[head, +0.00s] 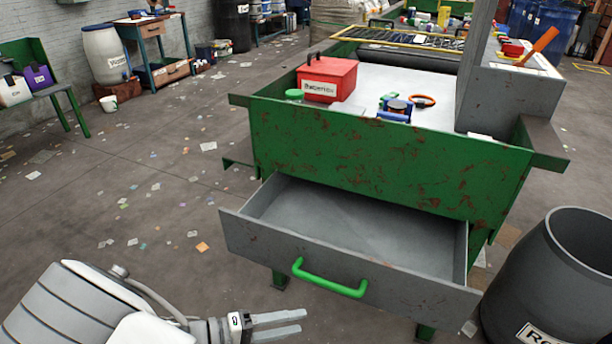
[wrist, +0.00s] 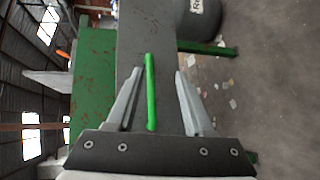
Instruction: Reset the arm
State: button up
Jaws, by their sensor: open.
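My gripper (head: 280,325) is at the bottom of the head view, in front of and to the left of the open drawer, with its two fingers apart and nothing between them. In the wrist view my gripper (wrist: 155,90) shows its fingers spread on either side of the drawer's green handle (wrist: 151,95) in the picture. In the head view the handle (head: 328,282) is to the right of the fingers and apart from them. The grey drawer (head: 345,222) is pulled out of the green sorting bench (head: 385,165), and its visible inside is empty.
A red box (head: 327,78), a blue item (head: 394,108) and an orange ring (head: 422,101) are on the bench top. A dark barrel (head: 555,280) stands right of the drawer. A green bench (head: 45,90) is at far left. The floor between is open, with paper scraps.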

jog(key=s+d+r+m+y, duration=0.25)
jog(key=d+r+y, duration=0.55)
jog(key=r, duration=0.5)
jog(key=s+d+r+m+y, duration=0.25)
jog(key=d+r+y, duration=0.35)
jog(key=d+r, duration=0.5)
notch_tip(320, 180, up, 23)
jog(key=a+p, duration=0.1)
jog(key=p, duration=1.9)
jog(key=shift+s+a+t, duration=0.3)
